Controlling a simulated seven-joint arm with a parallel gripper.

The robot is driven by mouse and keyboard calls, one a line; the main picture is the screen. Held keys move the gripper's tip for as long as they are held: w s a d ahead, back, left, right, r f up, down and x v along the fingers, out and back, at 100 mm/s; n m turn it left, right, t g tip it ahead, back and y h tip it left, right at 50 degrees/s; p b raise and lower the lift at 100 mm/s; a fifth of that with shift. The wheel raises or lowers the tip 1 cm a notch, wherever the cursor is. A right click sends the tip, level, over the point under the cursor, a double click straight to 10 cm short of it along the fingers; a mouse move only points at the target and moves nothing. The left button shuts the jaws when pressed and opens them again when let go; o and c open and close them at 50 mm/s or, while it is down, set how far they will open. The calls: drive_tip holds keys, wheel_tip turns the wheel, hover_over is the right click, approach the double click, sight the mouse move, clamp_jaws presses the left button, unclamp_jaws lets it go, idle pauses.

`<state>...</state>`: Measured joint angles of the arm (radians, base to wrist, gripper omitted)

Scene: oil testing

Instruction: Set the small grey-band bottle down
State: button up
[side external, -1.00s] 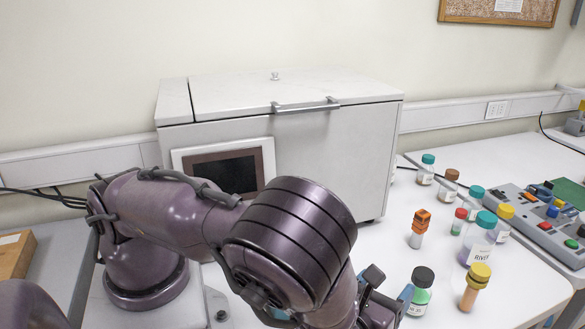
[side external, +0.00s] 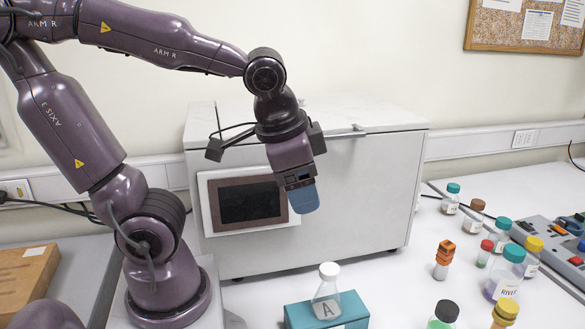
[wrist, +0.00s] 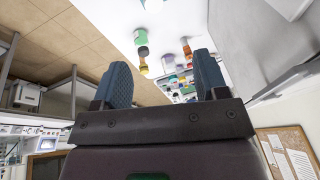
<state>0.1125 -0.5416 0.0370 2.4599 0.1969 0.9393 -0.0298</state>
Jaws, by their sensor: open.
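A small clear bottle (side external: 326,296) with a white cap and a greyish band lettered A stands upright on a teal block (side external: 300,315) at the front centre in the side view. I take it for the grey-band bottle, though the band's colour is not certain. My gripper (side external: 303,205) hangs above and slightly left of it, well apart from it, in front of the white cabinet. In the wrist view my gripper (wrist: 162,68) has its two blue fingers spread with nothing between them.
A white cabinet (side external: 340,190) with a dark screen stands behind. To the right are an orange-capped vial (side external: 443,258), a black-capped green bottle (side external: 443,316), a yellow-capped vial (side external: 505,312), several other bottles and a grey control panel (side external: 560,245). Bare white table lies between.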

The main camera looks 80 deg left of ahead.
drive_tip(key=r, duration=0.1)
drive_tip(key=s+r+n+t+h, duration=0.1)
drive_tip(key=d+t, duration=0.1)
drive_tip(key=shift+s+r+n, duration=0.25)
drive_tip(key=shift+r+n, duration=0.05)
drive_tip(key=shift+r, duration=0.1)
